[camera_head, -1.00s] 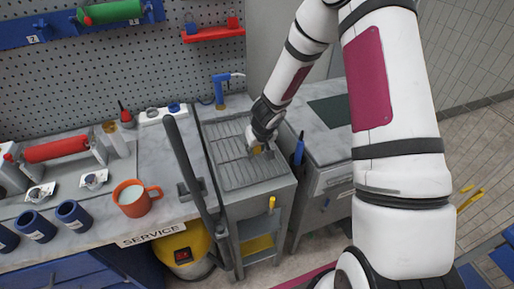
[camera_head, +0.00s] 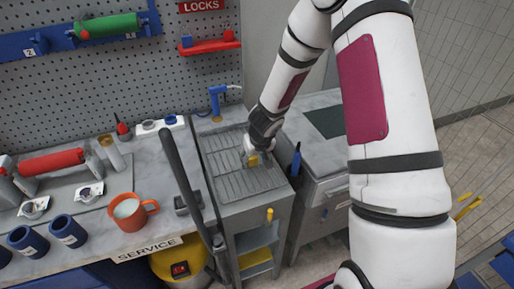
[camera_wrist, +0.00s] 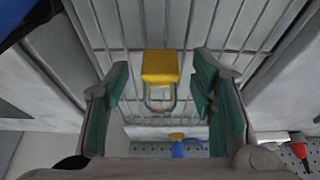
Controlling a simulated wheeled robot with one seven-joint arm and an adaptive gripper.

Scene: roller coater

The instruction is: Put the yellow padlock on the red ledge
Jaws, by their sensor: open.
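The yellow padlock (camera_wrist: 161,67) lies on the slatted metal grate (camera_head: 233,183), its shackle toward the bottom of the wrist view. In the head view a small yellow patch of it (camera_head: 253,161) shows at my fingers. My gripper (camera_head: 261,155) is low over the grate. In the wrist view its two fingers (camera_wrist: 160,88) stand apart on either side of the padlock, with visible gaps.
A blue hand tool (camera_head: 217,96) stands behind the grate. A dark upright bar (camera_head: 182,160) rises left of it. An orange mug (camera_head: 127,211) and blue cylinders (camera_head: 68,230) are on the left bench. A grey counter (camera_head: 318,150) is at right.

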